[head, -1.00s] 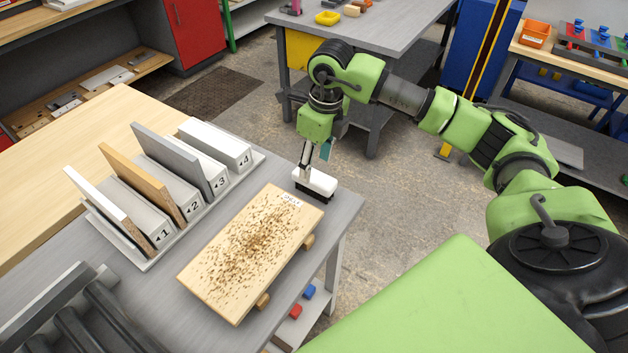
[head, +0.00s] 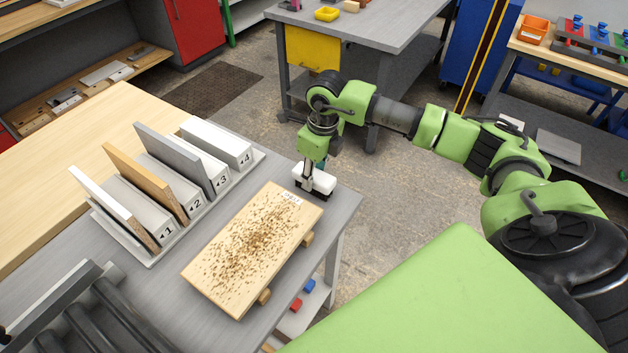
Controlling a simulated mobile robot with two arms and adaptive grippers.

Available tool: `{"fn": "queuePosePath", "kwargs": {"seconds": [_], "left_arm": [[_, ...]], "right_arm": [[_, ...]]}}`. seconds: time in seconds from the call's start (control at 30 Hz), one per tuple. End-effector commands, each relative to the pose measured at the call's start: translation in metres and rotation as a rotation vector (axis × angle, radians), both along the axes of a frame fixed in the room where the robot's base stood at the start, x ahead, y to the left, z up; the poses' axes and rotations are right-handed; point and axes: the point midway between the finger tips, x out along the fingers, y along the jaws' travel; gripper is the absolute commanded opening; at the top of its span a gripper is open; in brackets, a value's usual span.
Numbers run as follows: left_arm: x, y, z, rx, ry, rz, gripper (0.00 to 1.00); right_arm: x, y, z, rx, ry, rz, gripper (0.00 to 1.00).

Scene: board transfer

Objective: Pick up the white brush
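The white brush (head: 323,183) stands at the far right corner of the grey table, just beyond the board, with a dark strip along its underside. My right gripper (head: 313,175) points down at the brush, with its fingertips low against the brush's body. The fingers partly cover the brush, and I cannot tell whether they grip it or are still apart. The brush appears to rest on the table. My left gripper is not in view.
A wooden board (head: 250,250) covered in brown specks lies on wooden supports beside the brush. A numbered rack (head: 150,262) with upright boards stands to the left. Black rollers (head: 105,320) are at the near left. Open floor lies beyond the table's right edge.

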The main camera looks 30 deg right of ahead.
Motion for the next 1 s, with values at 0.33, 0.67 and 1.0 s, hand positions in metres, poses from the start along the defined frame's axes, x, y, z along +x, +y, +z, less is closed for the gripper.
{"fn": "queuePosePath", "kwargs": {"seconds": [0.33,0.67,1.0], "left_arm": [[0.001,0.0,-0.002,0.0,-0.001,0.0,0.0],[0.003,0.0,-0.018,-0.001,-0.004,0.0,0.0],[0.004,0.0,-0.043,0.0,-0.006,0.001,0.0]], "right_arm": [[0.001,0.0,0.006,0.0,-0.003,-0.001,0.07],[-0.016,0.013,0.054,0.0,-0.008,0.006,0.07],[-0.079,0.058,0.109,-0.002,-0.006,0.006,0.07]]}}
